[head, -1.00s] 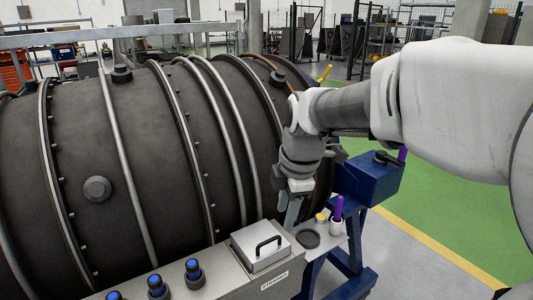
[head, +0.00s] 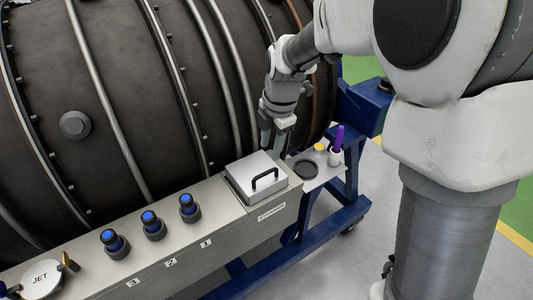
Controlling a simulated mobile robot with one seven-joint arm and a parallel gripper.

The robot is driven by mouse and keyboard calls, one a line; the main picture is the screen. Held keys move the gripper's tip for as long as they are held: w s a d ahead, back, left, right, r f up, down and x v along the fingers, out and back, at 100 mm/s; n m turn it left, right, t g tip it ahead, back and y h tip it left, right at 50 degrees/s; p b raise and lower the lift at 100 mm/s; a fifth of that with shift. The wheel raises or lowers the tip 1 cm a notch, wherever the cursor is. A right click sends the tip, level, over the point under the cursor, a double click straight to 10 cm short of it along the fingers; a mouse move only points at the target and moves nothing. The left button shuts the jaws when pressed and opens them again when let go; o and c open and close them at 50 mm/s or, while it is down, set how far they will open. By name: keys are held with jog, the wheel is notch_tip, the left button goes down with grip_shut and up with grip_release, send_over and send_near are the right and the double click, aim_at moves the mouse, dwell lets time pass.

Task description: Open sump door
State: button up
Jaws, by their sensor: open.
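A square metal lid (head: 245,176) with a black bar handle (head: 266,179) lies flat and shut on top of the long grey box (head: 222,222). It looks like the sump door, but I cannot read the small label on the box front clearly. My gripper (head: 273,148) points down just behind the lid's far right corner, close to the dark engine casing. Its two fingers are apart with nothing seen between them. I cannot tell whether a fingertip touches the lid or the box, as the tips are partly hidden.
Blue-topped knobs (head: 189,207) numbered 1 to 3 line the box, with a round JET cap (head: 41,278) at far left. A side shelf holds a dark round dish (head: 305,168), a yellow-topped item (head: 319,147) and a purple tool in a cup (head: 335,157). The blue stand (head: 352,212) is below.

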aim_at(266, 174)
jog(key=f, duration=0.3)
jog(key=w+f, duration=0.1)
jog(key=f, duration=0.2)
jog(key=a+f, duration=0.1)
jog(key=f, duration=0.2)
jog(key=shift+w+f, duration=0.3)
jog(key=shift+f, duration=0.1)
jog(key=shift+c, duration=0.2)
grip_shut()
dwell(0.7)
